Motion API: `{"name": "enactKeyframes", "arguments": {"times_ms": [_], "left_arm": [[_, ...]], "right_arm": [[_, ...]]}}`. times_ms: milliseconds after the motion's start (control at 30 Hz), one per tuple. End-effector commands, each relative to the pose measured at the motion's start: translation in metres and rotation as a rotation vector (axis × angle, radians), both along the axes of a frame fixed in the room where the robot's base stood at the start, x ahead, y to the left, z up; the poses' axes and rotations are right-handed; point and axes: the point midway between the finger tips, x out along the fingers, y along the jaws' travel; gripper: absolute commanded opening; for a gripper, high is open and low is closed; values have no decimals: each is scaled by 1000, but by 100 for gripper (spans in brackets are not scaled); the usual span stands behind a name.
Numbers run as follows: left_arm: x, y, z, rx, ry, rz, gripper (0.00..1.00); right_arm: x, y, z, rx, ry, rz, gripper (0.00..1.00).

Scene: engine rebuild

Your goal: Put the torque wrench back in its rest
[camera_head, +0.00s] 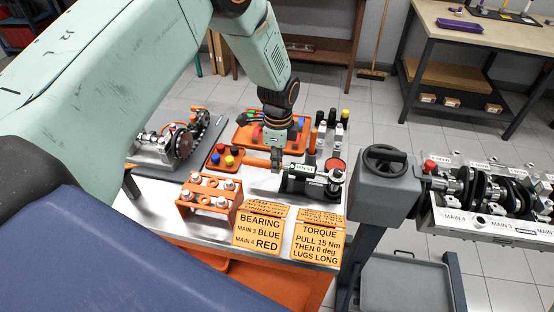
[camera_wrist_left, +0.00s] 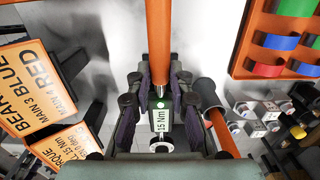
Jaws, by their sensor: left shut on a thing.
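The torque wrench (camera_head: 257,162) has an orange handle and a body with a lit green display (camera_head: 302,169). It lies across the right part of the bench, handle to the left. In the left wrist view its orange handle (camera_wrist_left: 159,40) runs up the middle and its display (camera_wrist_left: 160,118) reads 15 Nm. My left gripper (camera_head: 277,158) is shut on the wrench near where handle meets body; its fingers (camera_wrist_left: 160,100) flank it in the wrist view. A dark support below the wrench's body (camera_head: 298,187) may be the rest; contact between them cannot be told. My right gripper is not in view.
An orange tray of coloured bearing shells (camera_wrist_left: 270,68) lies behind the wrench. Several upright tools and sockets (camera_head: 335,132) stand to the right. An orange rack (camera_head: 207,200) and two instruction signs (camera_head: 260,229) stand in front. A grey vice-like block (camera_head: 385,190) and engine block (camera_head: 490,222) are right.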

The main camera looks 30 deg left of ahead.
Motion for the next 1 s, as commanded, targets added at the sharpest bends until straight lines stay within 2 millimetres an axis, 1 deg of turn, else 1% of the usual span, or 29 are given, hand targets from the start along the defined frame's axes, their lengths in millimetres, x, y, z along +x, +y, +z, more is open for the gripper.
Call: {"name": "enactKeyframes", "arguments": {"times_ms": [1000], "left_arm": [[1,0,-13,1,-2,0,0]], "right_arm": [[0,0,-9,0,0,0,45]]}}
